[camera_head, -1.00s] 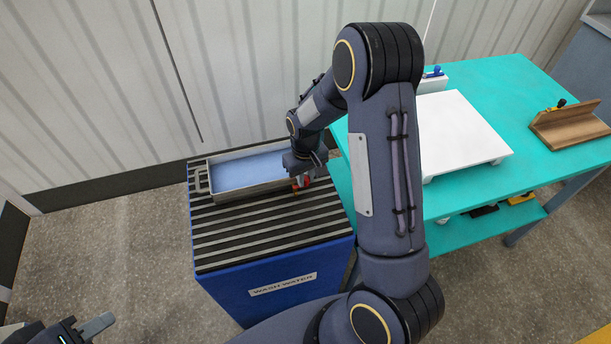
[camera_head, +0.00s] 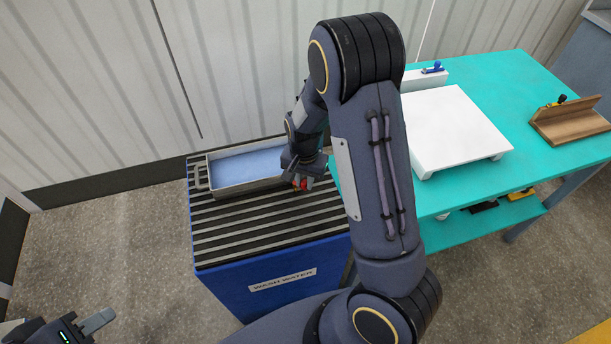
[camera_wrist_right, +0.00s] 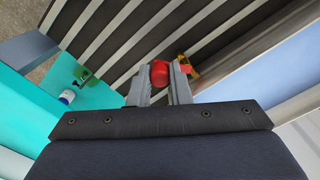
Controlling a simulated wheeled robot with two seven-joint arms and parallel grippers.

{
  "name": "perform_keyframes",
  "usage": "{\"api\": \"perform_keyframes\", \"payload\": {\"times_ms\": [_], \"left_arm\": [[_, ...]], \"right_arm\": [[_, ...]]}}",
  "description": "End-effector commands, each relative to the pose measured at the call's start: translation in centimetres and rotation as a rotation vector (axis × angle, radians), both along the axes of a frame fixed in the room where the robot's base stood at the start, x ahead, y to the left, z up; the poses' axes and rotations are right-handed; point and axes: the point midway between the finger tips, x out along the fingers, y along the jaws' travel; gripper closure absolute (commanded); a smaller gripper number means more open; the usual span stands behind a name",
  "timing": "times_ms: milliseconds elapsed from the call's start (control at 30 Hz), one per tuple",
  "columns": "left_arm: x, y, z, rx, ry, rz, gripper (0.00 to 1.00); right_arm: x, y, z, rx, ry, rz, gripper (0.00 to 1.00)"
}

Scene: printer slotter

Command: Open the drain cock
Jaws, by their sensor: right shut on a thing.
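The drain cock has a red handle (camera_wrist_right: 160,75) and a brass-coloured body (camera_wrist_right: 192,64) at the end of the metal tray. In the head view its red part (camera_head: 303,184) shows just below my right gripper (camera_head: 301,177). In the right wrist view, the fingers of my right gripper (camera_wrist_right: 159,86) are shut on the red handle, one on each side. The tray (camera_head: 216,187) holds pale blue liquid and sits on the slatted top of the blue wash water bin (camera_head: 285,290). My left gripper (camera_head: 94,325) is at the lower left, away from the tray, only partly in frame.
A turquoise bench (camera_head: 490,75) stands to the right, with a white platform (camera_head: 455,128) and a brown wooden holder (camera_head: 575,122) on it. The front of the slatted top (camera_head: 240,245) is clear. A corrugated wall (camera_head: 90,90) stands behind.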

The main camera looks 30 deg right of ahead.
Motion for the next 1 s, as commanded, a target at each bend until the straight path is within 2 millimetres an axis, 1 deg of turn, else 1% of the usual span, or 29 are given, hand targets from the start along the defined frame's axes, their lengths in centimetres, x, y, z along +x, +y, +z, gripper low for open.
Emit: {"api": "perform_keyframes", "payload": {"times_ms": [200, 500, 733, 1000], "left_arm": [[0.0, 0.0, 0.8, 0.0, 0.0, 0.0, 0.66], [0.0, 0.0, 1.5, 0.0, 0.0, 0.0, 0.66], [0.0, 0.0, 1.8, 0.0, 0.0, 0.0, 0.66], [0.0, 0.0, 1.9, 0.0, 0.0, 0.0, 0.66]], "right_arm": [[-0.2, 0.6, 0.2, -0.001, 0.0, -0.191, 1.0], [-0.4, 1.2, 0.2, 0.0, -0.001, -0.387, 1.0], [-0.4, 1.4, 0.1, 0.0, -0.001, -0.464, 1.0], [-0.4, 1.5, 0.0, 0.0, -0.002, -0.489, 1.0]]}}
